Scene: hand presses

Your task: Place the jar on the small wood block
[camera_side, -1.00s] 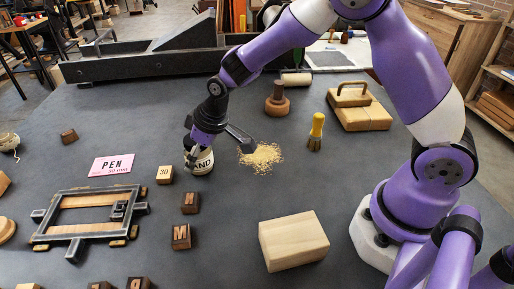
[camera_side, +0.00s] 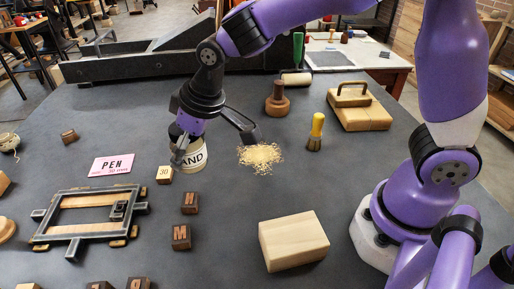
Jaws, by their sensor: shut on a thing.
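The jar (camera_side: 191,156) is a pale round jar whose dark label shows the letters "AND". My gripper (camera_side: 183,148) is shut on it from above, and a fingertip lies along its left side. The gripper hides the jar's top and part of its side. The jar looks slightly raised, but its clearance from the table is hard to tell. A plain pale wood block (camera_side: 293,240) lies at the front, to the right of and nearer the camera than the jar. Its top is bare.
Sawdust-like crumbs (camera_side: 261,157) lie right of the jar. A block marked 30 (camera_side: 164,175) and dark letter blocks (camera_side: 181,237) stand close by. A metal frame (camera_side: 85,220) lies left; a yellow-handled brush (camera_side: 316,131) stands behind. The table between jar and pale block is mostly clear.

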